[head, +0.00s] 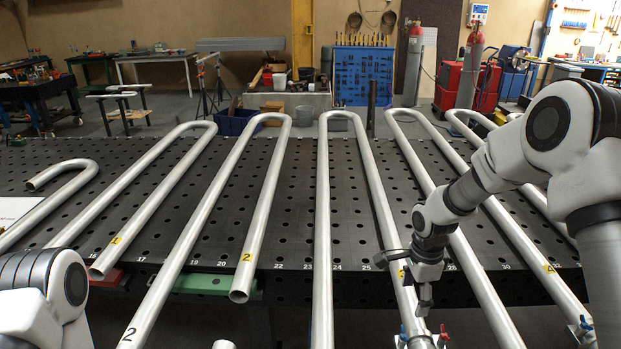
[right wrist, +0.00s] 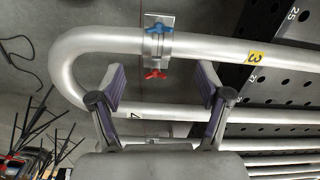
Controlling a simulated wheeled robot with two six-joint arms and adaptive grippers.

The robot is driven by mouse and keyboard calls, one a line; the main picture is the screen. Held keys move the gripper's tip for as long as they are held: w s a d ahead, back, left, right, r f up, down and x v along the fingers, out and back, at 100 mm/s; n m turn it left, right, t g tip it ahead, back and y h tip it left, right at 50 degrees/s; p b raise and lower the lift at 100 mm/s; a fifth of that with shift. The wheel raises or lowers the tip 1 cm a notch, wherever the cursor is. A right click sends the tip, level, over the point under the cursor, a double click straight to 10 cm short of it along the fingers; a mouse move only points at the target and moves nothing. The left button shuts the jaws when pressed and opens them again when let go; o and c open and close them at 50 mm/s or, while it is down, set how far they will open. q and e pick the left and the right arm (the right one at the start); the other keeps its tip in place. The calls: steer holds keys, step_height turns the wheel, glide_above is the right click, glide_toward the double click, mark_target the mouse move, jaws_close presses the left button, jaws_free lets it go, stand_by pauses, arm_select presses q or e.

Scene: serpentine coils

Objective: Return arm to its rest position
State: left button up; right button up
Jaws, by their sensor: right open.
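My right arm (head: 450,205) reaches in from the right over the perforated table. Its gripper (head: 402,285) is open and empty, near a grey bent tube (head: 375,190) by the table's front edge. In the right wrist view the two fingers (right wrist: 162,85) stand wide apart. Past their tips runs the tube with a yellow "3" label (right wrist: 256,57). A clamp with a blue and a red handle (right wrist: 158,48) sits on that tube, framed between the fingers. Only a link of my left arm (head: 45,300) shows at lower left; its gripper is out of view.
Several serpentine tubes, such as one labelled "2" (head: 200,215), lie across the black table (head: 295,215) and overhang its front edge.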

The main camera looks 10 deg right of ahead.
steer(key=s+a+f+n+b, duration=0.25)
steer(key=s+f, duration=0.25)
steer(key=f, duration=0.3)
steer(key=s+a+f+n+b, duration=0.25)
steer(key=s+f+n, duration=0.2)
steer(key=f, duration=0.35)
steer(key=s+a+f+n+b, duration=0.25)
steer(key=s+f, duration=0.25)
steer(key=f, duration=0.4)
steer(key=s+f+n+b, duration=0.2)
steer(key=s+f+n, duration=0.2)
steer(key=s, duration=0.3)
steer(key=s+f+n+b, duration=0.2)
steer(key=s+f+n, duration=0.1)
steer(key=s+n, duration=0.2)
steer(key=shift+s+a+f, duration=0.4)
steer(key=shift+s+a, duration=0.05)
steer(key=shift+s, duration=0.55)
